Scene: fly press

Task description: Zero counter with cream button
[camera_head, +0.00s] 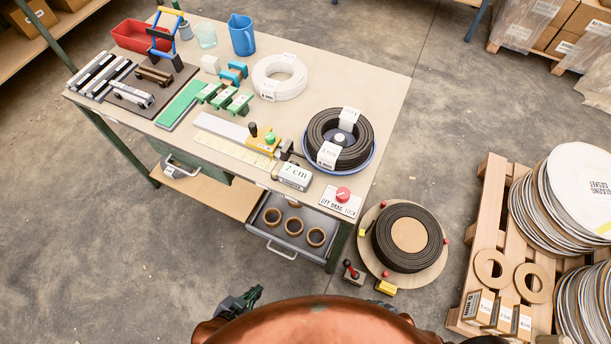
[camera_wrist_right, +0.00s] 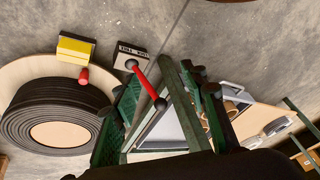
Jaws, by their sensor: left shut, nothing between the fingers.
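The counter (camera_head: 295,174), a small grey box with a white display reading "7 cm", sits at the front edge of the bench, right of a ruler strip. I cannot make out a cream button on it at this size. My left gripper (camera_head: 243,299) is shut and empty, low in the head view, over the floor in front of the bench and well apart from the counter. My right gripper (camera_wrist_right: 160,95) shows in the right wrist view with its green fingers spread apart and nothing held between them. The counter is not clearly seen in that view.
A yellow slide block (camera_head: 262,145) with knobs stands left of the counter. A red knob (camera_head: 343,194) on a label plate is at right. A black hose coil (camera_head: 340,138) lies behind. An open drawer (camera_head: 296,225) juts out below. A turntable coil (camera_head: 408,237) stands right.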

